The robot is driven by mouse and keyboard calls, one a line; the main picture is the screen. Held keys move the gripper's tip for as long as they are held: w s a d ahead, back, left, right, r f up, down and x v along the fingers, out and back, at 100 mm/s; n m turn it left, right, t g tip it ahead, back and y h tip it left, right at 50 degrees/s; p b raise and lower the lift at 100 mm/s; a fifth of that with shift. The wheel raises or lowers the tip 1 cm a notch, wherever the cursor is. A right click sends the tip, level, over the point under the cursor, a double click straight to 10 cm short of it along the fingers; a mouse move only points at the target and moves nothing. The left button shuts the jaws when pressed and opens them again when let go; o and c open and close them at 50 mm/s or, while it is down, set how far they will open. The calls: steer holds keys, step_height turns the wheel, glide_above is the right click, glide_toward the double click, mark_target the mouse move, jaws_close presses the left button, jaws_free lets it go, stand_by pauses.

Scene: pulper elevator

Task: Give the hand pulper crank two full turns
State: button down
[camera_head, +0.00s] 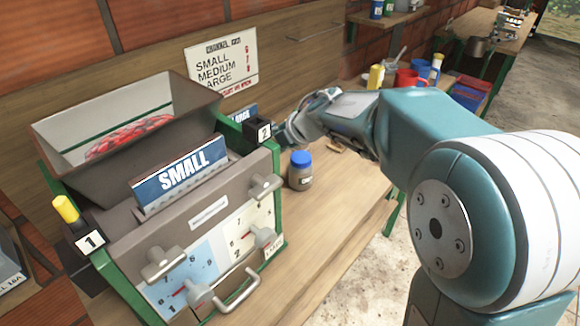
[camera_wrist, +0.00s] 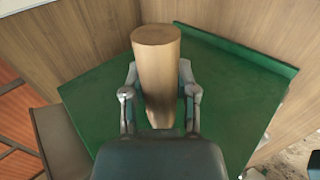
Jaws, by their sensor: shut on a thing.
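The hand pulper (camera_head: 190,210) stands on the wooden bench with red cherries (camera_head: 130,137) in its hopper. Its green side plate (camera_wrist: 235,90) fills much of the wrist view. A wooden crank handle (camera_wrist: 157,75) stands between the two fingers of my gripper (camera_wrist: 160,100), one finger on each side. My gripper is shut on this handle. In the head view my gripper (camera_head: 290,132) is at the far right side of the pulper, and the handle and crank arm are hidden there behind the machine and my wrist.
A blue-lidded jar (camera_head: 300,171) stands on the bench right of the pulper, below my arm. A wooden wall with a sign (camera_head: 222,63) is behind the pulper.

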steer(key=shift+s+d+f, duration=0.25)
steer(key=shift+d+f, duration=0.15)
steer(key=shift+f, duration=0.15)
steer(key=shift+s+d+f, duration=0.2)
steer(key=shift+d+f, duration=0.15)
steer(key=shift+f, duration=0.15)
steer(key=f, duration=0.1)
steer(key=d+f, duration=0.1)
steer(key=f, duration=0.1)
steer(key=shift+s+d+f, duration=0.15)
steer(key=shift+s+f, duration=0.1)
